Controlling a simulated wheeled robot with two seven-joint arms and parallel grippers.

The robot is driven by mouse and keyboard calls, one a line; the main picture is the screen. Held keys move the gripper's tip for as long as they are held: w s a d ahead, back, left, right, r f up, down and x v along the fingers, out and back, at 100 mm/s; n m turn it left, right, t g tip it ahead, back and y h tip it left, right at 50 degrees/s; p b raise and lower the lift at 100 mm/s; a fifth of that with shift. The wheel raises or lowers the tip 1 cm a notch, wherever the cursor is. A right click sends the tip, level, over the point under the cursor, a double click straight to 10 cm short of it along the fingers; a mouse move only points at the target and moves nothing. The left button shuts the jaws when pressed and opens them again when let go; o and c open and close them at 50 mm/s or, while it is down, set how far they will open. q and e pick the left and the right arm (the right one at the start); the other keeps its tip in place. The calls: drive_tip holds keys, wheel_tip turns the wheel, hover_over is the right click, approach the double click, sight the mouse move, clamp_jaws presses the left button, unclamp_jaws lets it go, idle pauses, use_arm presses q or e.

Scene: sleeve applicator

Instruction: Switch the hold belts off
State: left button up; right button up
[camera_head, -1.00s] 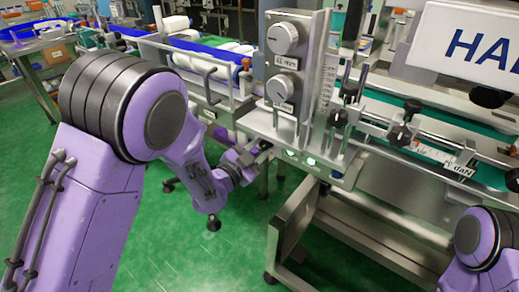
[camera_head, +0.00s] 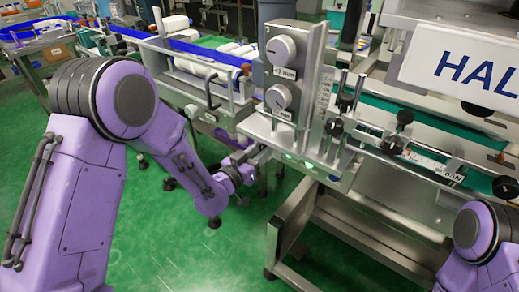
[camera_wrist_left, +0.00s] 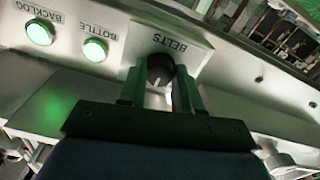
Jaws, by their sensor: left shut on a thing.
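The dark round knob (camera_wrist_left: 160,68) sits on the metal panel beside the upside-down label BELTS (camera_wrist_left: 169,44). A pale line on the knob points toward the bottom of the left wrist view. My left gripper (camera_wrist_left: 160,88) is shut on this knob, one finger on each side. In the head view my left gripper (camera_head: 262,153) is at the lower left of the machine's front panel, and the knob is hidden there. My right gripper is out of view; only part of my right arm shows at the lower right.
Two lit green lamps, BACKLOG (camera_wrist_left: 40,33) and BOTTLE (camera_wrist_left: 95,50), are beside the knob. Two large grey dials (camera_head: 281,50) stand above on an upright plate. A conveyor with white bottles (camera_head: 205,68) runs behind. Green floor is open below.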

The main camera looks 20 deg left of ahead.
use_arm(q)
drive_tip(key=shift+s+n+p, duration=0.1)
drive_tip(key=shift+n+p, duration=1.1)
drive_tip(key=shift+n, duration=3.4)
drive_tip(key=shift+d, duration=0.1)
drive_tip(key=shift+f, duration=0.1)
drive_tip(key=o, duration=1)
drive_tip(key=shift+o, duration=0.2)
drive_tip(key=v, duration=1)
drive_tip(key=shift+s+b, duration=0.25)
drive_tip(key=shift+b, duration=0.2)
